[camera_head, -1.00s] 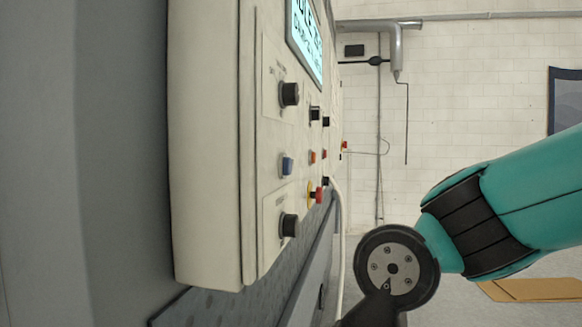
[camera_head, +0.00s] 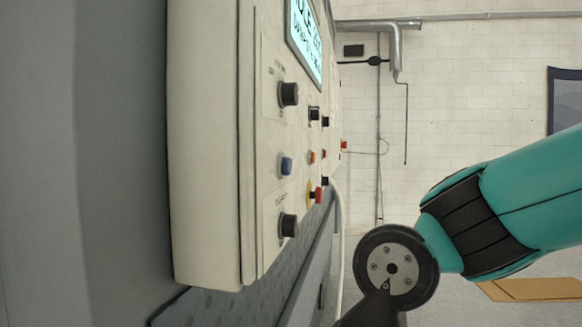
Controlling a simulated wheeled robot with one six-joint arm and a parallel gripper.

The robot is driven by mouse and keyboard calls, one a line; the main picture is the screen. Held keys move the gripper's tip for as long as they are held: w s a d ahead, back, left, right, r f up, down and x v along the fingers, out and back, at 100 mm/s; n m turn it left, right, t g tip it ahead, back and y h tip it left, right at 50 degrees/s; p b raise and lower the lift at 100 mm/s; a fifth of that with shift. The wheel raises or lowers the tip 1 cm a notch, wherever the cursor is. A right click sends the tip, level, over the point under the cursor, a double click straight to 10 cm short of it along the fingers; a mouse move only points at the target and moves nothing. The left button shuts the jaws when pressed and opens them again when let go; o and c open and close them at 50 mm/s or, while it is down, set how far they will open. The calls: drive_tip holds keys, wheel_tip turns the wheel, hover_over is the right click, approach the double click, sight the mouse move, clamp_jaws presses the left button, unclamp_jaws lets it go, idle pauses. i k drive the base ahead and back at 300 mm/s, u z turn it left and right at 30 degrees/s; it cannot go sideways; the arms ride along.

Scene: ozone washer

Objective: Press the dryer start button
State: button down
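A cream control panel (camera_head: 205,150) stands on the left, seen nearly edge-on. Its face carries a blue button (camera_head: 286,165), an orange button (camera_head: 311,157), a red button on a yellow base (camera_head: 317,195), several black buttons and two black knobs, an upper one (camera_head: 289,94) and a lower one (camera_head: 289,226). I cannot tell from the labels which one is the dryer start button. My teal arm with a dark wrist joint reaches in from the right, apart from the panel. My gripper is not seen; it lies below the picture's edge or is hidden.
A lit display (camera_head: 305,42) sits at the panel's top. A grey ledge (camera_head: 215,305) runs below the panel. A pale hose (camera_head: 342,240) hangs behind it. A white brick wall with a grey pipe (camera_head: 396,55) is at the back. A brown flat piece (camera_head: 535,290) lies at lower right.

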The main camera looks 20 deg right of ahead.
sight(286, 164)
drive_tip(key=z, duration=1.55)
drive_tip(key=k, duration=0.95)
drive_tip(key=u, duration=1.45)
